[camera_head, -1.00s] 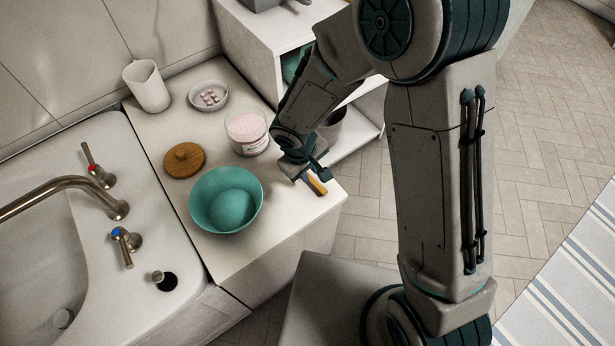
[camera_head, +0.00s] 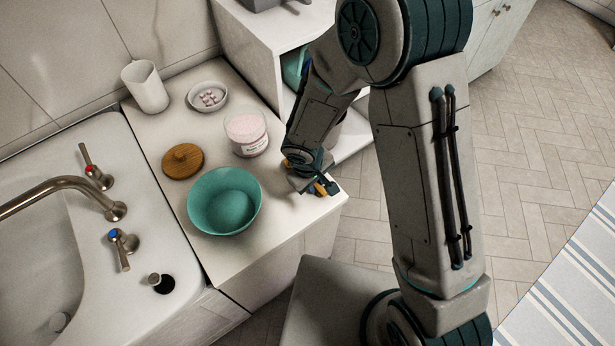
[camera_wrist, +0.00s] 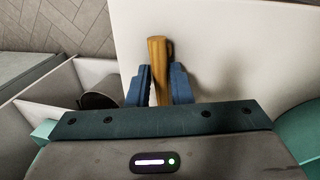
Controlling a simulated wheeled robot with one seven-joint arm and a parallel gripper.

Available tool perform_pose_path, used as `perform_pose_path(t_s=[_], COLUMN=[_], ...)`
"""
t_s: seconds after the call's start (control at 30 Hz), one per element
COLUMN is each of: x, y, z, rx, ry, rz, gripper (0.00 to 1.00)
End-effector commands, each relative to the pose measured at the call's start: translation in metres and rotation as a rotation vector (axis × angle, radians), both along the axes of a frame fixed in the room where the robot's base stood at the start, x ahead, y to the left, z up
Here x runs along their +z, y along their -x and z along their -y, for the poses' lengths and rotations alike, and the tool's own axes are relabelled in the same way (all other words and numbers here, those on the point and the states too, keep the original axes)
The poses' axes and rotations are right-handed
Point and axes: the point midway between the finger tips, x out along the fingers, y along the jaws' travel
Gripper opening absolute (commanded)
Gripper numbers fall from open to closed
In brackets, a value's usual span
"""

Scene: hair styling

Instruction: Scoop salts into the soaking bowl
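The teal soaking bowl (camera_head: 224,203) stands on the white counter, its inside showing no salts that I can make out. The glass jar of pale pink salts (camera_head: 246,134) stands open behind it. My gripper (camera_head: 320,187) is at the counter's right front corner, right of the bowl and jar. In the wrist view, its two blue fingers (camera_wrist: 160,88) close on both sides of a wooden handle (camera_wrist: 158,60). The handle also shows as a yellow-brown bit in the head view (camera_head: 332,189). Its scoop end is hidden, and I cannot tell whether it touches the counter.
A round wooden lid (camera_head: 183,162) lies left of the jar. A dish with small pink pieces (camera_head: 208,97) and a white cup (camera_head: 146,87) stand behind. The sink with its tap (camera_head: 62,190) is at the left. A shelf unit (camera_head: 268,45) stands behind my arm.

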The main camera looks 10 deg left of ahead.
Motion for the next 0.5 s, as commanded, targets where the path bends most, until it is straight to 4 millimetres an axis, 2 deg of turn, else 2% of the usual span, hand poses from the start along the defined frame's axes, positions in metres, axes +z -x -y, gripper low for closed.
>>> perform_pose_path(t_s=[0.13, 0.17, 0.2, 0.23, 0.5], x=[0.0003, 0.0003, 0.0003, 0.0003, 0.0004], y=[-0.0001, -0.0001, -0.0002, -0.0001, -0.0002], z=[-0.0001, -0.0001, 0.0000, -0.0001, 0.0000], rx=[0.000, 0.000, 0.000, 0.000, 0.000], ry=[0.000, 0.000, 0.000, 0.000, 0.000], rz=[0.000, 0.000, 0.000, 0.000, 0.000], gripper=[0.19, 0.14, 0.02, 0.00, 0.00])
